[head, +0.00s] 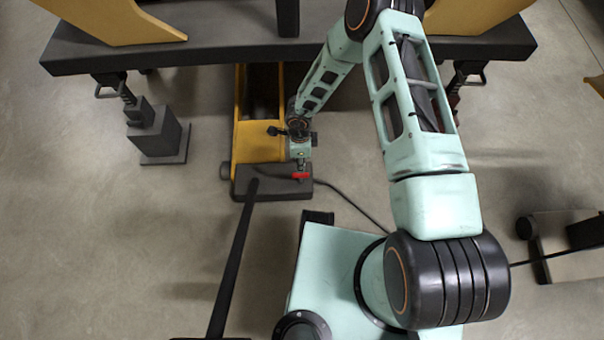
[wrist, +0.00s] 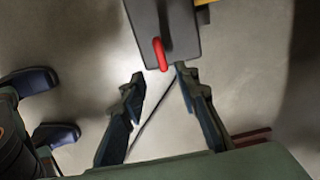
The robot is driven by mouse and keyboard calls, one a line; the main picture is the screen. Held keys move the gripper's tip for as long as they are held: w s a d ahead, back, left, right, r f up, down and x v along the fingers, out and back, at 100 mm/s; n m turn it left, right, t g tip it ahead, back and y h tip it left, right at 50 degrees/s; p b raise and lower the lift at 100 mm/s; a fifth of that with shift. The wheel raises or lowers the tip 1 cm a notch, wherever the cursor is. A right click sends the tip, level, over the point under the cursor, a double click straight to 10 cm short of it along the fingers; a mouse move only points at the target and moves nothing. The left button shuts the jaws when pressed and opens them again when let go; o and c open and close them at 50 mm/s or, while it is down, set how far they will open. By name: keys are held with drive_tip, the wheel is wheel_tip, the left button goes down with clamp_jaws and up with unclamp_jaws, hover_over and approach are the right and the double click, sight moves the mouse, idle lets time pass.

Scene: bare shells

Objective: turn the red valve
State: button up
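The red valve (head: 300,175) is a small red piece at the dark grey end block (head: 252,190) of a yellow floor jack (head: 258,140). In the wrist view the red valve (wrist: 160,53) shows as a short rounded bar at the edge of the dark block (wrist: 180,20). My gripper (wrist: 160,80) is open and empty. Its two fingertips sit on either side of the valve's line, with the valve just ahead of the gap; contact cannot be told. In the head view my wrist is right above the valve and its fingers are too small to make out.
A long black handle (head: 232,255) slopes up from the jack's end block. A dark cable (head: 355,202) runs on the floor beside it. A dark raised platform (head: 190,50) spans the back, with a grey stand (head: 160,135) at left.

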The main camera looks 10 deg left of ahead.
sight(300, 174)
wheel_tip(300, 174, down, 10)
drive_tip(key=b, duration=0.3)
drive_tip(key=shift+f, duration=0.15)
clamp_jaws()
